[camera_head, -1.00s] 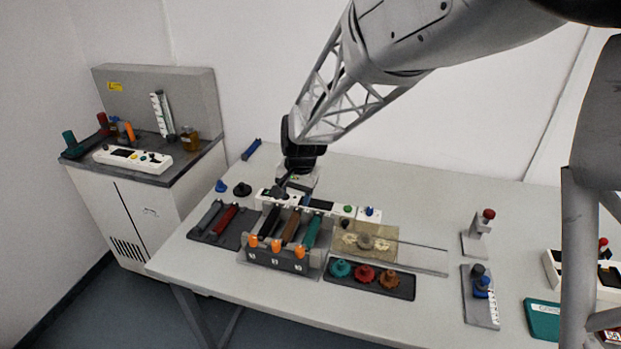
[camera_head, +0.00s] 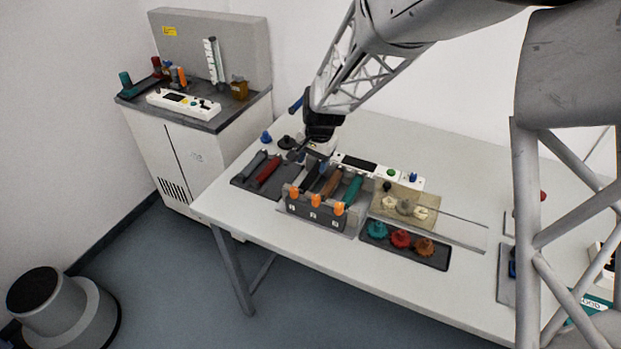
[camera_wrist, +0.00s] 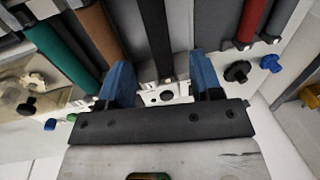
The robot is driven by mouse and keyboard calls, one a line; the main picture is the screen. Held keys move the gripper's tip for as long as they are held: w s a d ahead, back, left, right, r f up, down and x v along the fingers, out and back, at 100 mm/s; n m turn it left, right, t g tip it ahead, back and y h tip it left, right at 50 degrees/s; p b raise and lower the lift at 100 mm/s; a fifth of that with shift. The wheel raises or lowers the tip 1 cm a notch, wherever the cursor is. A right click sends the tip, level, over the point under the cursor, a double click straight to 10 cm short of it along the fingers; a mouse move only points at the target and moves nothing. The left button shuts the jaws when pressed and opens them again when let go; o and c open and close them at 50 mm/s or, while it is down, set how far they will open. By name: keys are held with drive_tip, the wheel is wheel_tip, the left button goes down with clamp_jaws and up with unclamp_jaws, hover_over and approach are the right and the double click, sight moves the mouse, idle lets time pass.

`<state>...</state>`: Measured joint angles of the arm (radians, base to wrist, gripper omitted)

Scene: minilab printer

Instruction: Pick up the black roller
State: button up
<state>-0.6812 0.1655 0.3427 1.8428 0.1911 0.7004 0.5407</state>
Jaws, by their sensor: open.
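The black roller (camera_head: 309,176) lies in the leftmost slot of the grey rack (camera_head: 317,213) on the table, left of a brown roller (camera_head: 330,183) and a teal roller (camera_head: 352,189). In the wrist view the black roller (camera_wrist: 155,35) runs lengthwise between my gripper's two blue fingers. My gripper (camera_wrist: 162,78) is open, with a gap on each side of the roller and nothing held. In the head view my gripper (camera_head: 310,154) is at the back end of the rack; its fingertips are hard to make out there.
A dark tray (camera_head: 243,181) with grey and red rollers is left of the rack. A white control panel (camera_head: 385,171) stands behind it. A tray of teal, red and brown knobs (camera_head: 400,239) is to the right. Black and blue knobs (camera_head: 266,137) stand at back left.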

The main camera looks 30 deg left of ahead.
sight(311, 176)
drive_tip(key=shift+a+f, duration=0.1)
drive_tip(key=shift+f, duration=0.5)
drive_tip(key=shift+a+f, duration=0.15)
drive_tip(key=shift+f, duration=1.15)
drive_tip(key=shift+a+f, duration=0.15)
drive_tip(key=shift+f, duration=1.15)
drive_tip(key=shift+c, duration=0.3)
drive_tip(key=c, duration=1)
